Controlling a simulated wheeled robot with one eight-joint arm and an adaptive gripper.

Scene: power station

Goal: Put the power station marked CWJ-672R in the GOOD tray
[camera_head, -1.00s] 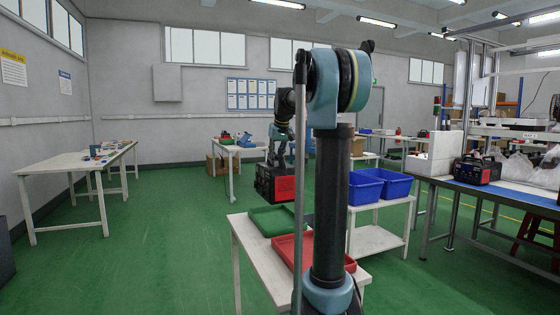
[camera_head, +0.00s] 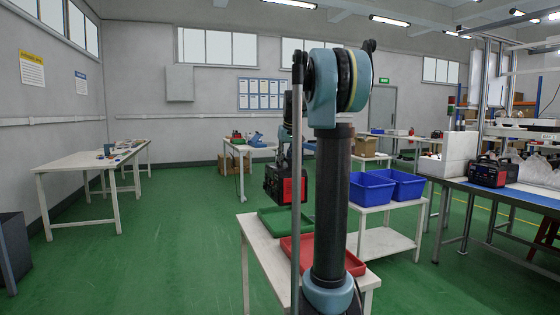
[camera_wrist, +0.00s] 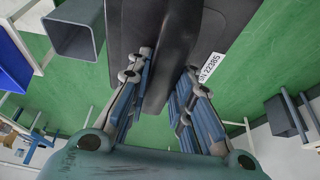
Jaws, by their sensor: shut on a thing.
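The CWJ-672R marking is not readable. A green tray (camera_head: 268,222) lies on the white table just below the held station. A red tray (camera_head: 355,264) lies nearer, partly hidden by my arm. No GOOD lettering is readable on either tray.
Two blue bins (camera_head: 370,190) stand on a white table to the right. A second black and red power station (camera_head: 492,172) stands on the blue-topped bench (camera_head: 520,195) at far right. A white table (camera_head: 85,165) stands at left, with open green floor between.

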